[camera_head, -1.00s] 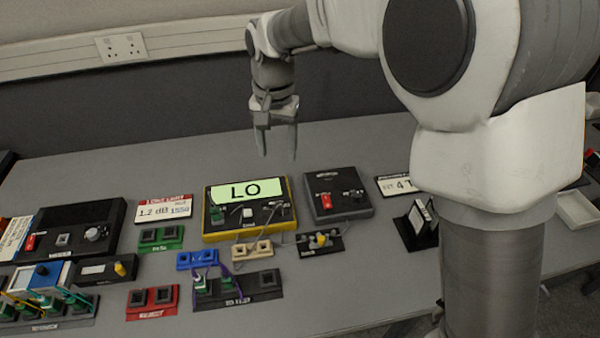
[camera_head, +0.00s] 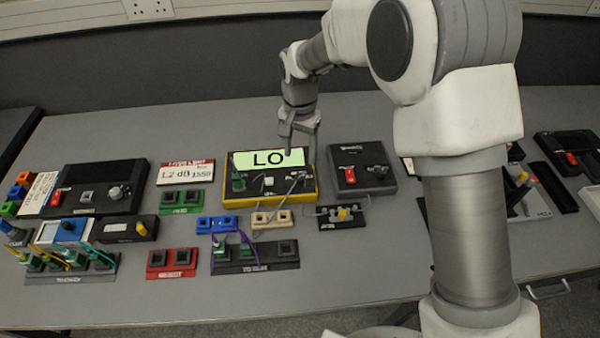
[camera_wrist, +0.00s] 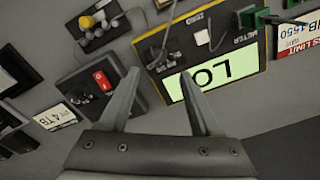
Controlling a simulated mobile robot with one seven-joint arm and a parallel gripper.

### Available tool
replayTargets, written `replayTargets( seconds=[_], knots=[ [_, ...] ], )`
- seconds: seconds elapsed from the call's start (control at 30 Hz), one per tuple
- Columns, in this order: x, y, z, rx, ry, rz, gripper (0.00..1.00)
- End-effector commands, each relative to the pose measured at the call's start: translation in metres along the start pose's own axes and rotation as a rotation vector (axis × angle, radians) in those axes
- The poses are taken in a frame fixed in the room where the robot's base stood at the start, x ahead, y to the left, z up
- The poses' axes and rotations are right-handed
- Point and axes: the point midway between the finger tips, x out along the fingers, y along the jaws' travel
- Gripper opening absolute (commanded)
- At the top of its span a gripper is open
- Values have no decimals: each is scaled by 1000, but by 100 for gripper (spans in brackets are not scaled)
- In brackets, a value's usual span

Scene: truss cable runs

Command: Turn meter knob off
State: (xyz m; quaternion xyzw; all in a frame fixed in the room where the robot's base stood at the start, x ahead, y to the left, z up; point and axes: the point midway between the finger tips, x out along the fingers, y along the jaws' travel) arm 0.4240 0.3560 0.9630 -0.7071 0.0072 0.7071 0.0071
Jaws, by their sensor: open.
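The meter (camera_head: 270,203) is a black box with a yellow rim, and its lit green display (camera_head: 268,159) reads LO. In the wrist view the meter (camera_wrist: 224,57) lies upside down beyond my open fingers (camera_wrist: 160,80), with one fingertip overlapping the display's edge.
A black box with a red switch (camera_head: 350,175) stands right of the meter. Green (camera_head: 181,202), blue (camera_head: 217,224) and beige (camera_head: 271,218) holders sit left and in front. Thin cables run off the meter's front. The table behind the meter is clear.

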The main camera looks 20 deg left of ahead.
Motion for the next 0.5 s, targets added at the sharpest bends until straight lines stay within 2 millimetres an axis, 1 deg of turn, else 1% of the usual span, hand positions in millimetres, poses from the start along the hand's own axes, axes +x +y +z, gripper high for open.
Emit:
replayTargets(
  seconds=[0.03,0.2,0.33,0.5],
  knots=[
    [13,0,1,0,-3,3,64],
    [48,0,1,0,-3,3,64],
    [68,0,1,-1,-3,2,64],
    [82,0,0,-1,-1,1,64]
  ],
)
